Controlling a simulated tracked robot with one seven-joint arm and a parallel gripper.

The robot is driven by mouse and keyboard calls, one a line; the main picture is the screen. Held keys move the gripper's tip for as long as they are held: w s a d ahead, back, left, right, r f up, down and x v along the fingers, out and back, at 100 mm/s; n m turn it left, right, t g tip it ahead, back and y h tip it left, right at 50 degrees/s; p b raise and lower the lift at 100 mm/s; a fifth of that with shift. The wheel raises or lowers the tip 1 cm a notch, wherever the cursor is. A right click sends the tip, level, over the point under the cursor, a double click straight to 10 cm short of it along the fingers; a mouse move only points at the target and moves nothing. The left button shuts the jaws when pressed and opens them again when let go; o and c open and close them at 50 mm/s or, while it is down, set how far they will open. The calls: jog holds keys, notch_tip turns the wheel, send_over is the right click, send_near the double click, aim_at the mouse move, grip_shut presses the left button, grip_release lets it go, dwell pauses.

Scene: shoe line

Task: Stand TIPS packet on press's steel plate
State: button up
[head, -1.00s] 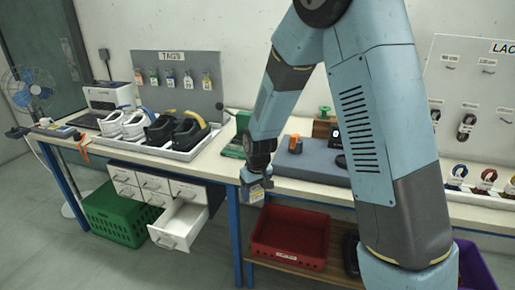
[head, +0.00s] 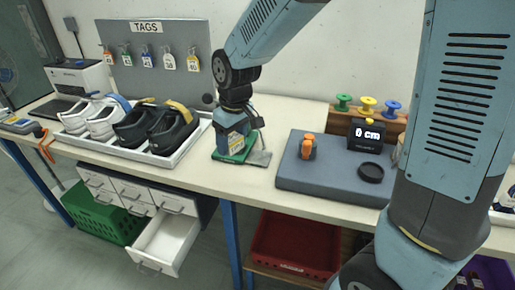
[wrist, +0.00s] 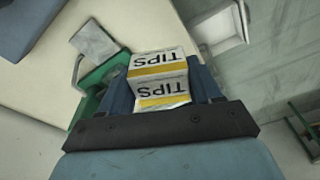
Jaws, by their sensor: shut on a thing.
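The TIPS packet (wrist: 160,88) is a small white box with yellow bands and black lettering. My gripper (wrist: 165,85) is shut on it, one blue finger on each side. In the head view my gripper (head: 235,142) is in front of the green press (head: 222,156), near the table's front edge, and hides part of it. The press's bare steel plate (head: 259,158) lies to the right of my gripper. In the wrist view the steel plate (wrist: 94,42) is at upper left, apart from the packet. I cannot tell the packet's height above the table.
A white shoe tray (head: 178,155) is left of the press. An open drawer (head: 168,240) juts out below.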

jog(key=shift+w, duration=0.25)
jog(key=w+d+f, duration=0.4)
jog(key=w+d, duration=0.1)
jog(key=w, duration=0.2)
send_over(258, 156)
jog(key=f, duration=0.2)
jog(key=s+f, duration=0.1)
jog(key=f, duration=0.1)
jog(key=shift+f, duration=0.35)
jog(key=shift+w+d+f, duration=0.15)
jog(key=shift+w+f, duration=0.1)
jog(key=shift+f, duration=0.05)
jog(key=f, duration=0.3)
jog(key=shift+w+d+f, duration=0.1)
jog(key=shift+w+f, duration=0.1)
jog(key=shift+f, duration=0.05)
jog(key=o, duration=1.1)
jog(key=shift+f, duration=0.1)
